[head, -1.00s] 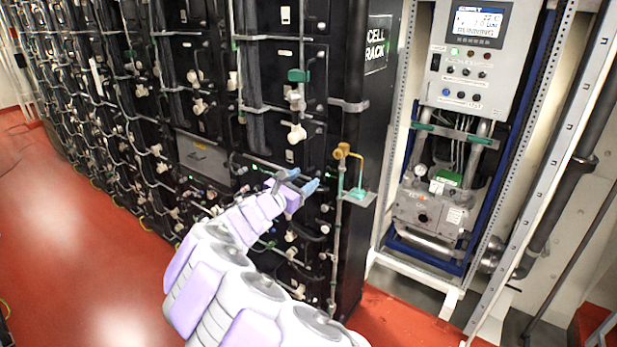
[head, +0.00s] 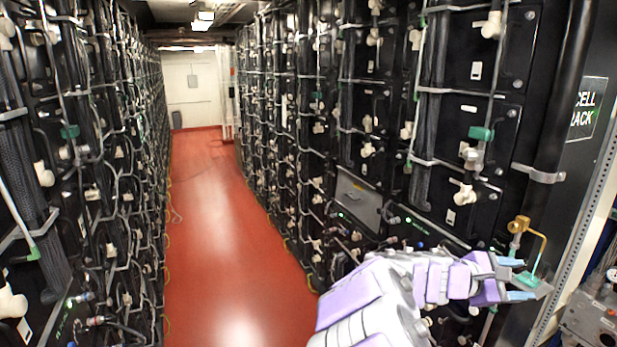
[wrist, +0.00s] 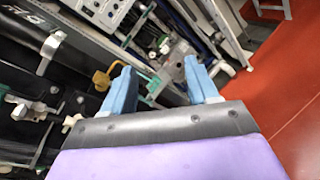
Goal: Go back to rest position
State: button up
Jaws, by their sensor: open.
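My gripper (head: 522,279) is at the lower right of the head view, on the end of my white and lilac arm. The arm reaches right across the front of the right-hand battery rack. In the wrist view, the two blue fingers of my gripper (wrist: 160,78) stand apart with nothing held between them. A brass fitting (head: 519,224) with a green plate is close to the fingers in the head view. The brass fitting also shows beyond the left finger in the wrist view (wrist: 103,79). I cannot tell whether the fingers touch it.
A red floor aisle (head: 215,230) runs clear between the left battery rack (head: 100,170) and the right battery rack (head: 390,130). A pale door (head: 190,90) is at the far end. Pipes and valves stick out from both racks. A metal frame stands at the right edge.

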jog(key=s+a+f+m+g+y+b, duration=0.25)
jog(key=s+a+f+m+y, duration=0.2)
jog(key=s+f, duration=0.4)
jog(key=s+a+f+m+g+y+b, duration=0.1)
jog(key=s+a+f+m+y+b, duration=0.3)
jog(key=s, duration=0.7)
jog(key=s+a+f+m+y+b, duration=0.1)
jog(key=s+a+f+y+b, duration=0.1)
jog(key=s+a+f, duration=0.4)
jog(key=s+a+f+m+y+b, duration=0.2)
jog(key=s+a+f+y, duration=0.3)
jog(key=a, duration=0.9)
notch_tip(320, 180, down, 2)
jog(key=shift+s+f+b, duration=0.2)
jog(key=shift+s+b, duration=0.45)
jog(key=shift+s, duration=0.5)
